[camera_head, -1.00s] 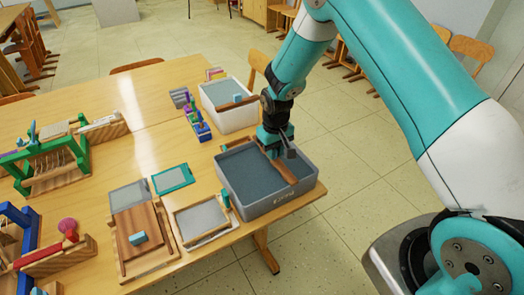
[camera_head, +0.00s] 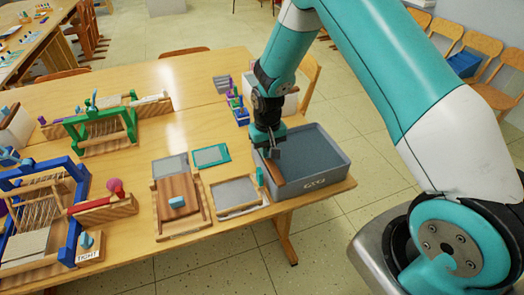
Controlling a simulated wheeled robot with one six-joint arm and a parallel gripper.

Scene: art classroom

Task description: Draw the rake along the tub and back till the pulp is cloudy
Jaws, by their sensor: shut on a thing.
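The grey tub (camera_head: 335,180) stands at the right end of the wooden table, with dark blue-grey pulp (camera_head: 308,152) in it. My gripper (camera_head: 271,152) is over the tub's left part, shut on the rake. The rake's brown wooden part (camera_head: 275,172) shows below the jaws, inside the tub near its left wall. Its upper end is hidden by my gripper. I cannot tell from this view how cloudy the pulp is.
A framed screen (camera_head: 237,192) and a wooden board with a blue block (camera_head: 177,202) lie left of the tub. A teal frame (camera_head: 211,155) lies behind them. A green loom (camera_head: 102,132) and a blue loom (camera_head: 40,215) stand further left.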

